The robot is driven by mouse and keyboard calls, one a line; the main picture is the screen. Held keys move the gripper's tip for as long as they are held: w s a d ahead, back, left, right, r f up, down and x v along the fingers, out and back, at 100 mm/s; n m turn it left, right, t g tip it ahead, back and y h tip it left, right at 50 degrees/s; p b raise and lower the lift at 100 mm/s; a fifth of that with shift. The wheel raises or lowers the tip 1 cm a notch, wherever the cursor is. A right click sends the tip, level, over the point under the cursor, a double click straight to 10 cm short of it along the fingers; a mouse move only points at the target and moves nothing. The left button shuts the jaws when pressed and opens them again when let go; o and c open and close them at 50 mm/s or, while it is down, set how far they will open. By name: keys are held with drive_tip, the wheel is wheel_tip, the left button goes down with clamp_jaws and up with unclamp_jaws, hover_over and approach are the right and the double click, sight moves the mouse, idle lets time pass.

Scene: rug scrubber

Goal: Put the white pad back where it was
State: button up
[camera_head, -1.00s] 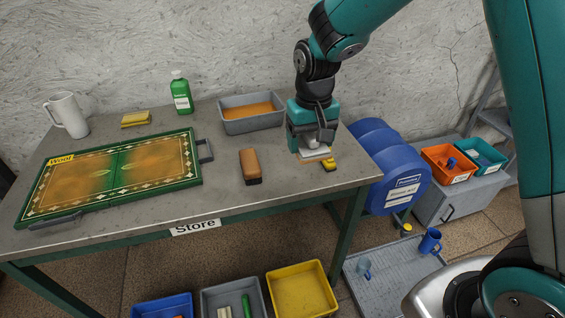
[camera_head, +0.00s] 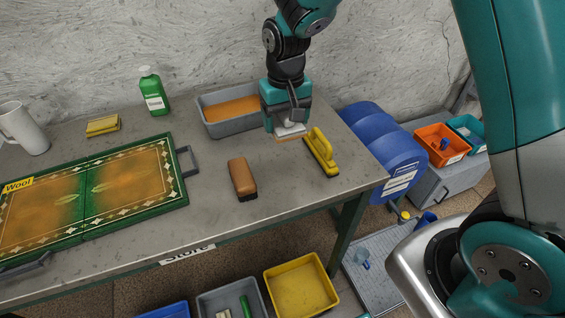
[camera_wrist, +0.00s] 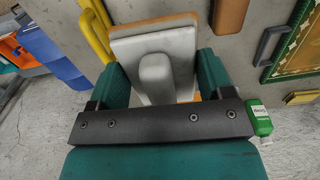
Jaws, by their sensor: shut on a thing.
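My gripper (camera_head: 290,122) is above the right part of the table, in front of the grey tray. It is shut on the white pad (camera_head: 290,130), which shows as a pale block with a thin orange-brown layer under it. In the wrist view the white pad (camera_wrist: 153,60) fills the space between the fingers (camera_wrist: 160,80), its raised grip between them. Whether the pad touches the table cannot be told.
A yellow-handled brush (camera_head: 321,152) lies just right of the pad, and a brown brush (camera_head: 242,179) lies to its left. The grey tray (camera_head: 215,127) holds orange liquid. A wool rug board (camera_head: 180,193), yellow sponge (camera_head: 102,125), green bottle (camera_head: 153,93) and white jug (camera_head: 22,130) stand leftward.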

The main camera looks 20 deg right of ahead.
sight(282, 131)
drive_tip(key=f+p, duration=0.2)
drive_tip(key=f, duration=1.3)
drive_tip(key=shift+a+f, duration=0.2)
drive_tip(key=shift+f, duration=0.1)
drive_tip(key=o, duration=1.1)
drive_tip(key=shift+c, duration=0.2)
drive_tip(key=shift+n+y, duration=0.4)
drive_tip(key=shift+n, duration=0.1)
drive_tip(key=s+r, duration=0.1)
drive_tip(key=r, duration=0.4)
drive_tip(key=s+a+r+b, duration=0.1)
drive_tip(key=r, duration=0.5)
drive_tip(key=s+r+b, duration=0.1)
drive_tip(key=r, duration=0.5)
drive_tip(key=shift+a, duration=0.15)
drive_tip(key=s+a+r+n+y, duration=0.1)
drive_tip(key=s+r+n, duration=0.2)
drive_tip(key=s+r, duration=0.3)
drive_tip(key=s+a+r+n+y, duration=0.2)
drive_tip(key=s+r, duration=0.4)
drive_tip(key=s, duration=0.9)
drive_tip(key=shift+s+r+n, duration=0.15)
drive_tip(key=shift+r+n, duration=0.2)
drive_tip(key=shift+n, duration=0.25)
